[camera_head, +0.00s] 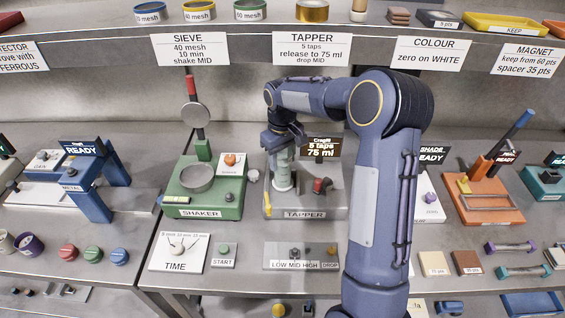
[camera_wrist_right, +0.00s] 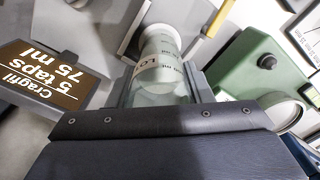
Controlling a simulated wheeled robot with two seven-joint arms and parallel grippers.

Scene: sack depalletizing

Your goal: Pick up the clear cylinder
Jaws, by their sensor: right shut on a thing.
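The clear cylinder (camera_head: 283,177) stands upright on the grey tapper machine (camera_head: 330,203), with a pale lower part. My right gripper (camera_head: 280,143) comes down over its upper part from above and is shut on it. In the right wrist view the cylinder (camera_wrist_right: 160,65) sits between the two fingers, with printed marks and a white label on its wall. Whether its base touches the tapper is hard to tell. My left gripper is not in view.
The tapper's sign (camera_head: 321,147) stands just right of the cylinder. The green shaker (camera_head: 204,190) with its round pan is to the left. A button panel (camera_head: 300,257) lies in front. A shelf edge (camera_head: 260,32) with labels runs above.

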